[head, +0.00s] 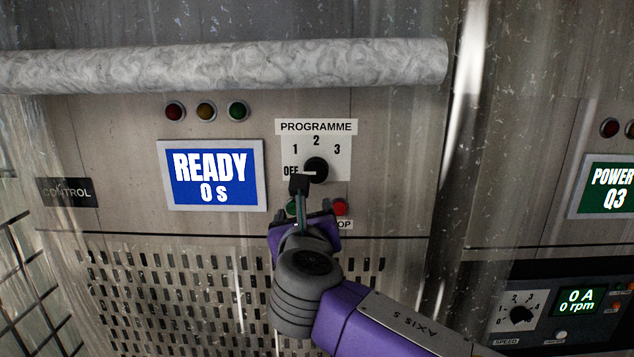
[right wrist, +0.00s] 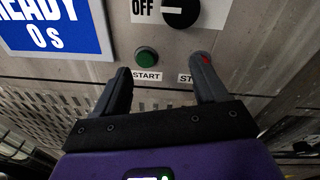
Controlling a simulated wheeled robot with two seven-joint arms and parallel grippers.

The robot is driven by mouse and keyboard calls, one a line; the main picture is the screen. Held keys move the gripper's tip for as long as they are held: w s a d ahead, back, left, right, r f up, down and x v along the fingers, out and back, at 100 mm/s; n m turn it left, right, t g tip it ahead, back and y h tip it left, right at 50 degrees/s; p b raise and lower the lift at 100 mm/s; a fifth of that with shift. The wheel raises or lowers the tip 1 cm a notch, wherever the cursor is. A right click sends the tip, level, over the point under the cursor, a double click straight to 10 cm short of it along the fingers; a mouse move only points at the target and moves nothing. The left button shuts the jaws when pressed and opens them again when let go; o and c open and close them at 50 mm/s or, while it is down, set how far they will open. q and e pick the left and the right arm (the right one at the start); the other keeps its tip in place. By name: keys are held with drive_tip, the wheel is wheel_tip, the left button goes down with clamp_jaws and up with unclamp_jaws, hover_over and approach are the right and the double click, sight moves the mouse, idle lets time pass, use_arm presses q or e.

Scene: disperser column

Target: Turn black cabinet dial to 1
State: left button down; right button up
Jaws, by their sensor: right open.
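The black programme dial (head: 317,169) sits on a white plate (head: 343,165) marked OFF, 1, 2 and 3. Its white pointer line points left at OFF. In the right wrist view the dial (right wrist: 181,13) is at the top edge, partly cut off. My right gripper (head: 308,213) is open and empty, just below the dial; a dark stalk on my arm overlaps the plate near OFF. In the right wrist view my gripper's fingers (right wrist: 163,72) point up at the panel, below the dial and apart from it. My left gripper is not in view.
Below the dial are a green START button (right wrist: 146,57) and a red STOP button (head: 340,207), partly covered by my right finger in the wrist view. A blue screen (head: 213,176) reads READY 0 s. A thick pipe (head: 220,66) crosses above. Another panel with a speed dial (head: 521,313) stands at right.

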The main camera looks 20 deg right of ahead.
sight(317, 175)
wheel_tip(317, 175, up, 5)
drive_tip(key=s+d+t+h, duration=0.1)
drive_tip(key=s, duration=0.1)
drive_tip(key=p+x, duration=0.1)
drive_tip(key=x, duration=0.6)
drive_tip(key=shift+w+d+f+p, duration=0.15)
drive_tip(key=shift+w+d+p, duration=0.15)
drive_tip(key=shift+w+p, duration=0.1)
drive_tip(key=c, duration=1.1)
drive_tip(key=shift+o, duration=0.2)
